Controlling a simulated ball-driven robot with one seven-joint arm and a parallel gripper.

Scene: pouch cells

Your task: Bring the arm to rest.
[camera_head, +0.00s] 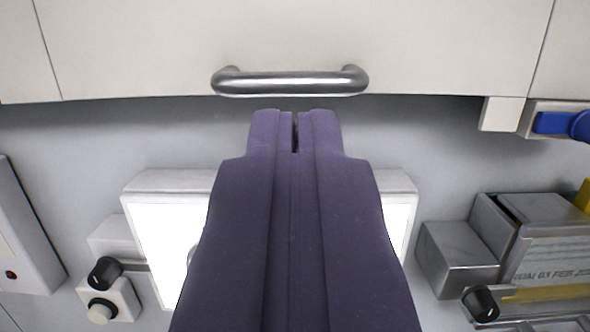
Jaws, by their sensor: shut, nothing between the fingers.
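My gripper (295,118) is shut and empty, its purple fingers side by side with a thin dark slit near the tips. It reaches up the middle of the picture. Its tips show just below a metal bar handle (290,84) on a pale cabinet front (430,45). I cannot tell how far the tips are from the handle in depth. The gripper hides the middle of a bright white panel (165,240) behind it.
At right are metal blocks (458,250), a black knob (481,303) and a blue handle (560,123). At left are another black knob (104,272) and a white box (22,235). Grey surface (110,135) lies bare below the cabinet.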

